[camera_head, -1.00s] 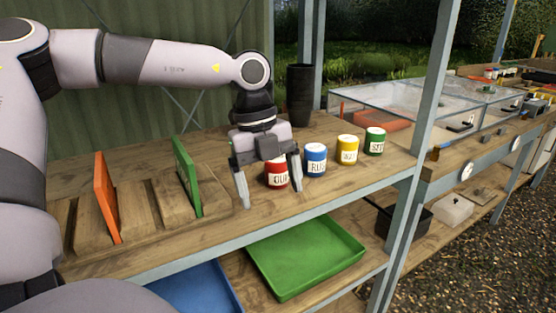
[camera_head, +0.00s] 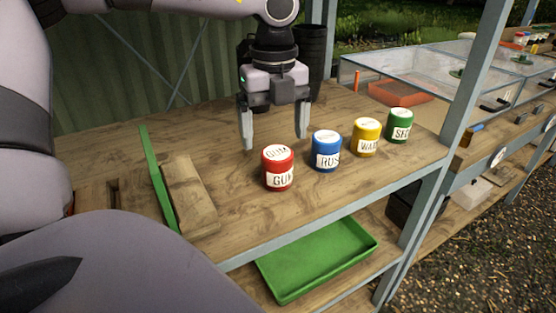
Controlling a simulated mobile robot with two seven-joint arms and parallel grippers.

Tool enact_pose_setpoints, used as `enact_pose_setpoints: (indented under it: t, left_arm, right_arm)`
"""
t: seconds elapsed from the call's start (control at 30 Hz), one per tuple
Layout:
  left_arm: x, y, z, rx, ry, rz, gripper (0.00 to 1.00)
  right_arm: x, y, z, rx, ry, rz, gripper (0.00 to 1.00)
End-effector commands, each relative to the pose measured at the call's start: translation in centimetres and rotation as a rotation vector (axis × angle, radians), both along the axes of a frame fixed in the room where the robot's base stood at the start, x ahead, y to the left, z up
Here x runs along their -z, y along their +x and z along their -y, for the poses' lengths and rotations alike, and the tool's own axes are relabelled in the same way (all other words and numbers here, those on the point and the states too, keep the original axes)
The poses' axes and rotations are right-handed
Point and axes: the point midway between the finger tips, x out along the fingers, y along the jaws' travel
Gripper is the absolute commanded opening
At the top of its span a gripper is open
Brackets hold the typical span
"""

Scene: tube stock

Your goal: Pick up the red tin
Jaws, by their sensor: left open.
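The red tin (camera_head: 278,172) has a white lid and a label reading GUM. It stands upright on the wooden shelf, at the left end of a row of tins. My left gripper (camera_head: 275,146) is open, pointing down, with its fingers spread above and behind the red tin. The tin is not between the fingers, and nothing is held. The red tin is fully in sight. My right gripper does not show.
A blue tin (camera_head: 326,155), a yellow tin (camera_head: 366,140) and a green tin (camera_head: 399,128) stand right of the red one. A dark cup (camera_head: 311,55) is behind the gripper. A green panel (camera_head: 157,180) stands in wooden blocks at left. A green tray (camera_head: 318,258) lies below.

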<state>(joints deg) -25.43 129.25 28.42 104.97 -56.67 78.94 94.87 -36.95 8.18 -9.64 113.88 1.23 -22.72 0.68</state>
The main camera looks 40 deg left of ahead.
Motion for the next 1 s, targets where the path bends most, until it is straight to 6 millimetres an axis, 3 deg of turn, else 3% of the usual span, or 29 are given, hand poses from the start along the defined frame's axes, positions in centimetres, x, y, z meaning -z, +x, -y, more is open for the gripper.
enact_pose_setpoints:
  t: [0.5,0.87,1.0]
  left_arm:
    - [6.0,-0.1,0.6,-0.001,-0.002,-0.005,0.91]
    - [6.8,0.0,0.6,-0.002,-0.001,0.0,0.91]
    - [6.8,0.0,0.6,-0.002,-0.001,0.0,0.45]
  right_arm:
    - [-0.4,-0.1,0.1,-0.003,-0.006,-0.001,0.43]
    - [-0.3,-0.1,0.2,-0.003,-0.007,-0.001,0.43]
    - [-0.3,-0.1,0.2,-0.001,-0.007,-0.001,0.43]
